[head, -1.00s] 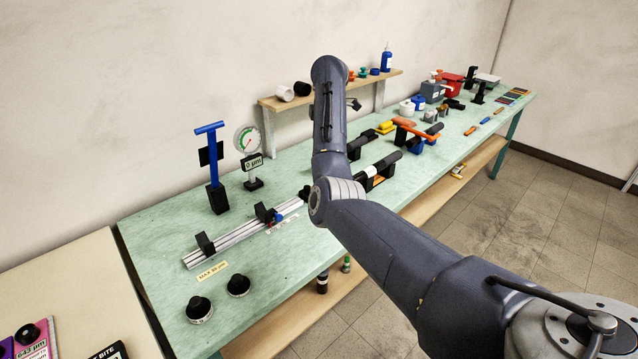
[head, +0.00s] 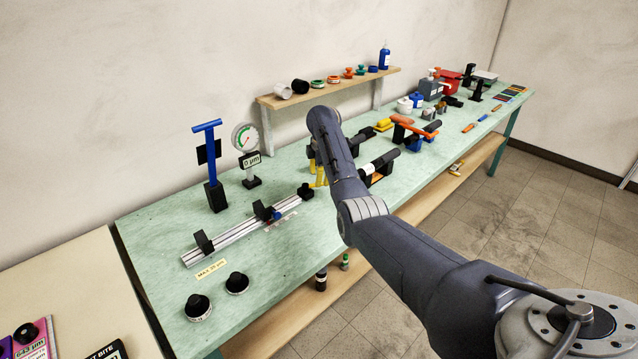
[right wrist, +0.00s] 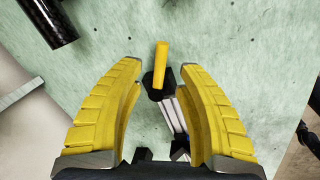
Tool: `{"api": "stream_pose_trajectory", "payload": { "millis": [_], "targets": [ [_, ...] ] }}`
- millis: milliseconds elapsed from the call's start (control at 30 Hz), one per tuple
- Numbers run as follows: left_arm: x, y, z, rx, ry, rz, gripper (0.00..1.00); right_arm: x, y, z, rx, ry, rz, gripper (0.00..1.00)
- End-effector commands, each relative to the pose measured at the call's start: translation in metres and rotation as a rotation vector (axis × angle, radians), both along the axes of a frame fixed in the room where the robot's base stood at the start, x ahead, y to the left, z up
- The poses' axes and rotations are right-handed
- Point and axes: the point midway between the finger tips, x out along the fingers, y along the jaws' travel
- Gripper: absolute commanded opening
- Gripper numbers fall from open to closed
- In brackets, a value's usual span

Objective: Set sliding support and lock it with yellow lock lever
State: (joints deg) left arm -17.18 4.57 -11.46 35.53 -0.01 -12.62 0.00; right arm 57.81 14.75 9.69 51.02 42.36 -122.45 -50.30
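The silver rail (head: 238,233) lies on the green bench with two black supports on it. One support (head: 203,243) is near its left end. The other support (head: 262,211) is farther right, with a blue part (head: 276,215) beside it. A black block (head: 305,191) sits at the rail's right end. In the right wrist view a yellow lever (right wrist: 161,62) stands out from a black block (right wrist: 152,86) by the rail (right wrist: 172,112). My right gripper (head: 318,174) is open, its yellow fingers apart on either side of the lever. My left gripper is out of view.
A dial gauge (head: 245,138) and a blue T-handled stand (head: 208,165) are behind the rail. Two black knobs (head: 236,283) are in front. Black fixtures (head: 380,167) lie right of my right gripper. A shelf (head: 330,90) is behind.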

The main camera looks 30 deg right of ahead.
Motion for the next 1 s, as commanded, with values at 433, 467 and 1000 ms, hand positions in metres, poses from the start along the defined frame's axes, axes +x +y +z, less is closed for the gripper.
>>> {"api": "stream_pose_trajectory", "payload": {
  "millis": [433, 467, 1000],
  "targets": [
    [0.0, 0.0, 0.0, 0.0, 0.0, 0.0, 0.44, 0.006, -0.002, -0.031, 0.0, 0.0, 0.0, 0.36],
    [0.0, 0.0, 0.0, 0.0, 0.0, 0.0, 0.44, 0.006, -0.002, -0.032, 0.0, 0.0, -0.001, 0.36],
    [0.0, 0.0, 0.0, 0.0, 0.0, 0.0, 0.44, 0.006, -0.002, -0.032, 0.0, 0.0, 0.0, 0.1]
  ]
}}
